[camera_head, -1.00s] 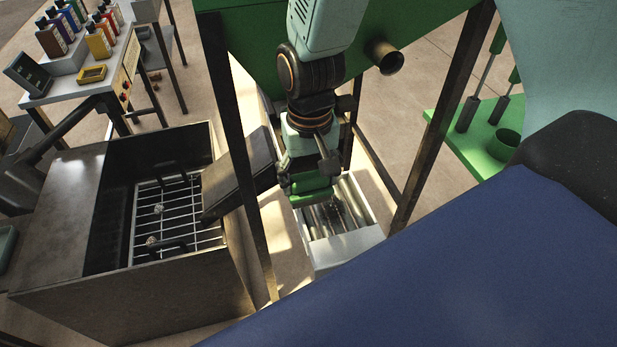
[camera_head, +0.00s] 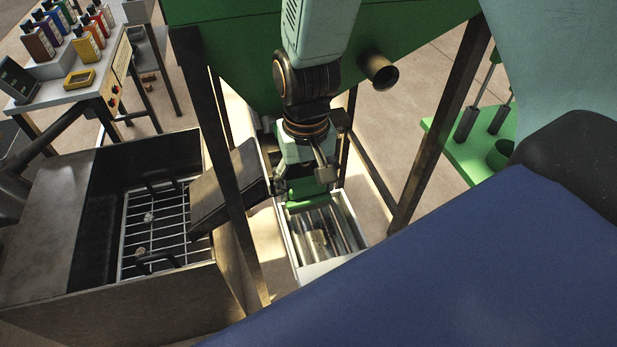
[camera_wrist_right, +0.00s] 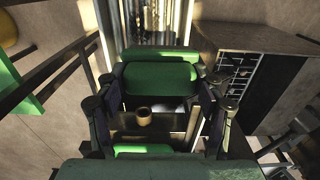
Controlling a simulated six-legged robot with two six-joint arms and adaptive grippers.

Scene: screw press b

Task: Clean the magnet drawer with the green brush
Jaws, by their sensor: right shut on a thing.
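The magnet drawer (camera_head: 286,240) is a pale metal box with shiny lengthwise bars, below the green hopper in the head view. A small brownish patch of debris shows among its bars. My right gripper (camera_head: 307,188) points down over the drawer's far end, shut on the green brush (camera_head: 308,204). In the right wrist view the brush (camera_wrist_right: 160,76) sits between the fingers, with the drawer's bars (camera_wrist_right: 152,22) beyond it. The bristles are hidden, so I cannot tell whether they touch the bars. My left gripper is not in view.
Dark legs (camera_head: 440,130) of the green hopper (camera_head: 225,45) stand around the drawer. A dark chute (camera_head: 228,185) leads to an open bin with a grate (camera_head: 160,225) at left. A table with bottles (camera_head: 75,95) stands behind. A green stand (camera_head: 460,150) is at right.

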